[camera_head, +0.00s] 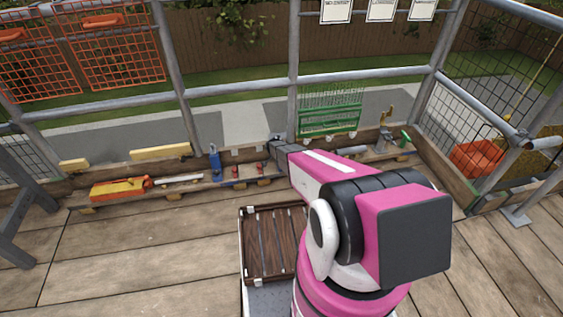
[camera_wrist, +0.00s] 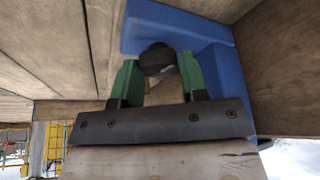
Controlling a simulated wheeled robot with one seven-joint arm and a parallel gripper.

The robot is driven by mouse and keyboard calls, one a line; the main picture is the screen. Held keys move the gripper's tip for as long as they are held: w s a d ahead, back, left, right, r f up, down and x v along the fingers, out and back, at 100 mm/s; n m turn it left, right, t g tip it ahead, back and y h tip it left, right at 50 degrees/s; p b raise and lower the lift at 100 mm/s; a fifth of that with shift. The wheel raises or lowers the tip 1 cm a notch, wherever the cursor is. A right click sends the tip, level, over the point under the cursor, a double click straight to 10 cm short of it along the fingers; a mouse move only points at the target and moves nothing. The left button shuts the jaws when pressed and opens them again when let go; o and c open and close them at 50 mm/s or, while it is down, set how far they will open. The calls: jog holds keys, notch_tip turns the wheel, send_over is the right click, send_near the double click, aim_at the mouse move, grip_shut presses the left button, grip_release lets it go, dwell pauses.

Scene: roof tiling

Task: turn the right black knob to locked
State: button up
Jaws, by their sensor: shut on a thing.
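A black knob (camera_wrist: 155,57) sits on a blue block-like body (camera_wrist: 215,75) in the wrist view. My gripper (camera_wrist: 159,64) has its two green fingers on either side of the knob and is shut on it. A small pale mark shows at the knob's lower right edge. Only one knob shows, and no locked label can be read. In the head view my pink and white arm reaches toward the back ledge, and it hides the knob and my fingers.
On the low back ledge stand a blue tool (camera_head: 215,163), an orange and yellow tool (camera_head: 120,187) and small red pieces (camera_head: 261,170). A brown slatted tray (camera_head: 272,245) is beside my arm. The plank floor at left is clear.

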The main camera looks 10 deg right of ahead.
jog(key=o, duration=0.9)
jog(key=shift+r, duration=0.1)
jog(key=v, duration=1)
jog(key=shift+a+r, duration=0.1)
jog(key=shift+r, duration=0.2)
